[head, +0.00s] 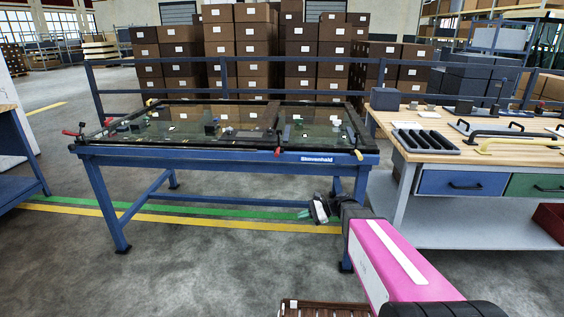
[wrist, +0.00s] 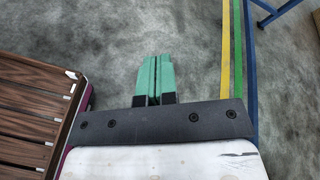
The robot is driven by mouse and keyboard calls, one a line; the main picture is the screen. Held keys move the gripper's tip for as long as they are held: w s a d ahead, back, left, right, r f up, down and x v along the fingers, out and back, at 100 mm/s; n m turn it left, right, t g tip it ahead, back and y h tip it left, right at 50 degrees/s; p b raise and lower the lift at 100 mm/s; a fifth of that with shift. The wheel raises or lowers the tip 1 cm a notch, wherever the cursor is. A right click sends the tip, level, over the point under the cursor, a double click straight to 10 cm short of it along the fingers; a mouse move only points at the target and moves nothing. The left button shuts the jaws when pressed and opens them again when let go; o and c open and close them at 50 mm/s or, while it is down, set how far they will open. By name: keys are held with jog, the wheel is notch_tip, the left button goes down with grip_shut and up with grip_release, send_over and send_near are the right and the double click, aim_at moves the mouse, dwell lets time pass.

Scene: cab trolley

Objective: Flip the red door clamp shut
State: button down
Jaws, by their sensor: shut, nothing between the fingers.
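A black-framed glass door (head: 235,122) lies flat on the blue trolley (head: 100,155). Small red clamp handles show along its edge: one at the front left corner (head: 70,133) sticks outward to the left, another sits on the left side (head: 108,121), and one is at the front edge (head: 278,152). They are too small to tell which are open. My gripper (head: 304,214) is low in front of the trolley's right part, below the top and apart from the clamps. In the wrist view its green fingers (wrist: 153,80) are together and empty, above the floor.
Yellow-handled clamps sit at the front right (head: 357,154) and back left (head: 149,102). A workbench (head: 410,160) with tools and drawers stands close on the right. Blue rails and stacked boxes (head: 255,40) are behind.

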jog(key=w+r+m+t+y, duration=0.2)
jog(key=w+r+m+y, duration=0.6)
jog(key=w+y, duration=0.3)
jog(key=shift+w+a+r+m, duration=0.3)
jog(key=shift+w+r, duration=0.15)
jog(key=shift+w, duration=0.2)
jog(key=d+r+x, duration=0.1)
jog(key=r+x, duration=0.1)
jog(key=x, duration=1.1)
jog(key=shift+w+d, duration=0.2)
jog(key=shift+d, duration=0.15)
jog(key=shift+r+t, duration=0.2)
jog(key=shift+t, duration=0.3)
